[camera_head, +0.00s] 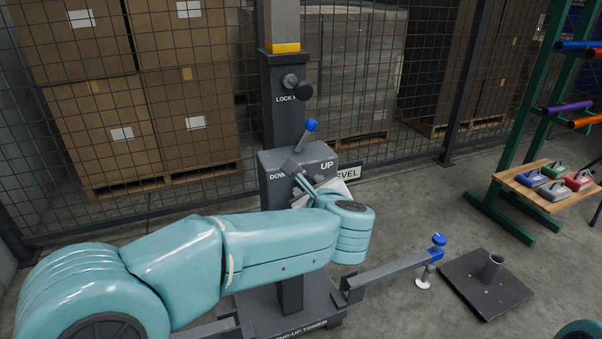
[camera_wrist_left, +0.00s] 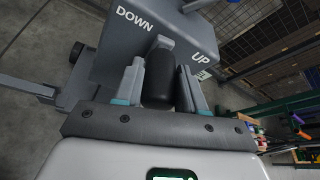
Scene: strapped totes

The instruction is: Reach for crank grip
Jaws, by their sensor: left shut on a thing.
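The crank grip (camera_wrist_left: 158,88) is a dark upright cylinder in the left wrist view, in front of the grey box (camera_wrist_left: 150,40) marked DOWN and UP. My left gripper (camera_wrist_left: 160,74) has one finger on each side of it and is shut on it. In the head view the box (camera_head: 272,165) sits on the dark column of the wind-up tower. My right gripper is not in view.
A tower foot (camera_head: 385,274) reaches right toward a floor plate with a socket (camera_head: 484,282). Mesh fencing and stacked boxes stand behind; a green rack (camera_head: 512,215) stands right.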

